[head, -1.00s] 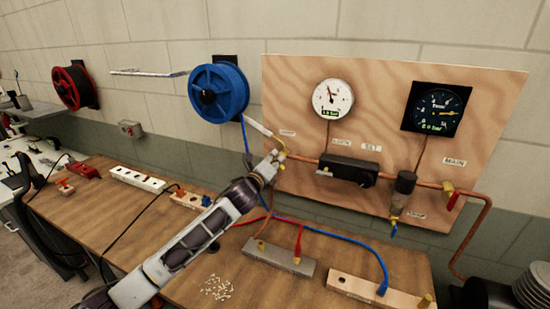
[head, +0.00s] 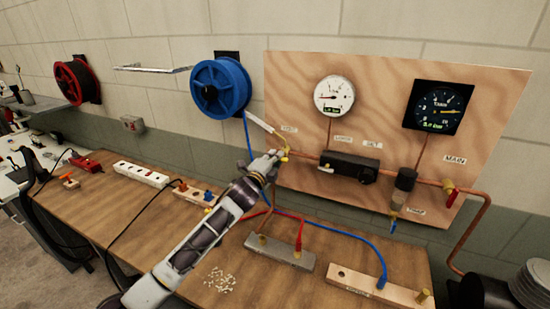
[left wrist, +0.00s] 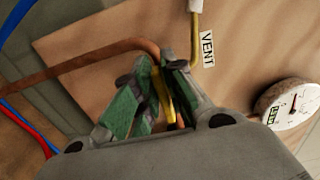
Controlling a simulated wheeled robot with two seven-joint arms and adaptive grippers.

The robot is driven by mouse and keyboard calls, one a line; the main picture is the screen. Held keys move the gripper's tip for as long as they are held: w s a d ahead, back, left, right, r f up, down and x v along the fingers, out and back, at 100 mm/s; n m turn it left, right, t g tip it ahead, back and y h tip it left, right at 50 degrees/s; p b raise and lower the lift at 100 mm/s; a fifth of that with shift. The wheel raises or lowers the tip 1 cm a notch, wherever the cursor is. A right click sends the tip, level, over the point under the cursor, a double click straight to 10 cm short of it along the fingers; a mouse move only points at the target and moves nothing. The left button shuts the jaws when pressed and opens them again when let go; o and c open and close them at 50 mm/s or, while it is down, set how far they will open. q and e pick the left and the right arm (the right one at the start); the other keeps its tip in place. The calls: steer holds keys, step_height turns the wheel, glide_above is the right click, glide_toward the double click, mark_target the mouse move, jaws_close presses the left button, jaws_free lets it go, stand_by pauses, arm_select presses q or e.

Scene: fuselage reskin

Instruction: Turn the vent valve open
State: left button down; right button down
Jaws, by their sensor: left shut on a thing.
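The vent valve (head: 285,151) sits at the left edge of the plywood panel, on the copper pipe, with a yellow handle. My left gripper (head: 276,156) is at the valve. In the left wrist view its green-padded fingers (left wrist: 157,95) are closed around the yellow handle (left wrist: 163,98). The VENT label (left wrist: 207,48) is beside a thin brass tube (left wrist: 195,45) with a white end. The fingers hide much of the valve body, so its exact angle is hard to tell. My right gripper is out of view.
The panel (head: 470,90) holds a white gauge (head: 334,96), a black gauge (head: 438,107), a black regulator (head: 348,168) and a red MAIN handle (head: 450,195). Blue and red hoses run over the wooden bench (head: 130,215). A blue reel (head: 220,88) hangs left of the panel.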

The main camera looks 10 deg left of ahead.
arm_select(q)
steer(key=shift+f, duration=0.15)
steer(key=c, duration=1.6)
jaws_free()
steer(key=shift+o, duration=0.2)
steer(key=shift+s, duration=0.15)
steer(key=s+a, duration=0.2)
steer(key=s, duration=0.9)
steer(key=shift+s+a, duration=0.2)
steer(key=shift+s, duration=0.05)
